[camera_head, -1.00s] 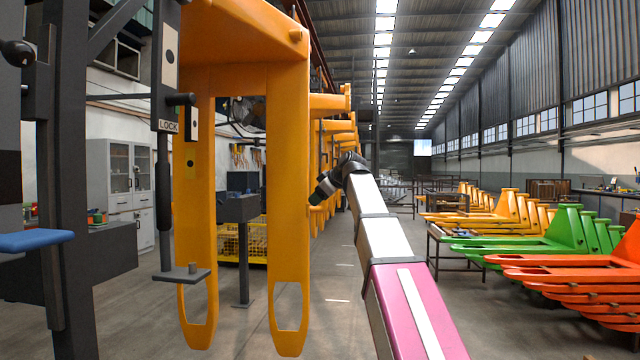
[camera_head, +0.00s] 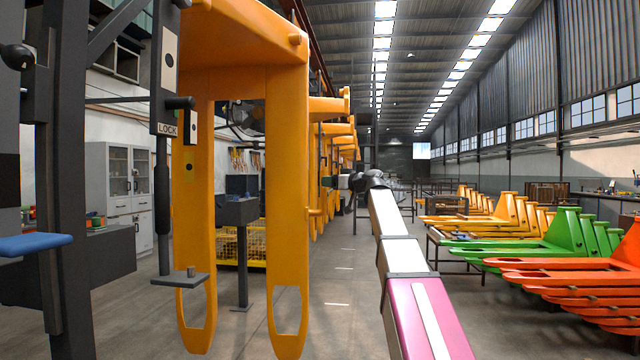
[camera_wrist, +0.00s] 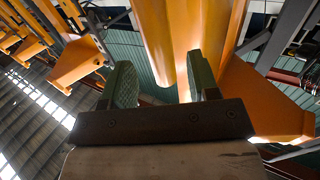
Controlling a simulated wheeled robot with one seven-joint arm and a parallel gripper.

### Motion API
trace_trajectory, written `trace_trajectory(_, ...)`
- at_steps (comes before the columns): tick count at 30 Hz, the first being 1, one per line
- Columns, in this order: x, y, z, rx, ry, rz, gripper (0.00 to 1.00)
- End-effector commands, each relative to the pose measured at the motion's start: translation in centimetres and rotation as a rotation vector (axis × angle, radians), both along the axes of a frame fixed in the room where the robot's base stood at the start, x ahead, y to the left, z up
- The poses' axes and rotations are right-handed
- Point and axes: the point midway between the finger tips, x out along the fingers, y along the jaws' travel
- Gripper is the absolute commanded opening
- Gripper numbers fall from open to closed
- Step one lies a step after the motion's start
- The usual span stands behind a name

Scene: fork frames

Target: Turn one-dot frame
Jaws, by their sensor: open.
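A large orange fork frame (camera_head: 288,190) hangs at the left centre in the head view, its two long legs pointing down with a slotted opening near each tip.
A dark post rig with a LOCK label (camera_head: 167,129) and a white one-dot plate (camera_head: 169,45) stands left of the frame. More orange frames (camera_head: 335,130) hang in a row behind. Green forks (camera_head: 565,235) and red forks (camera_head: 590,270) lie right. The aisle floor is open.

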Motion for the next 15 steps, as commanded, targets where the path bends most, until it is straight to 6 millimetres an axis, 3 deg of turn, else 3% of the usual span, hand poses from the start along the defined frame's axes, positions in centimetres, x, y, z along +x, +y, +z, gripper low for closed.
trace_trajectory(6,2.5,2.6,0.1,0.0,0.0,0.002,0.55)
trace_trajectory(15,3.6,4.0,0.0,-0.001,0.001,0.001,0.55)
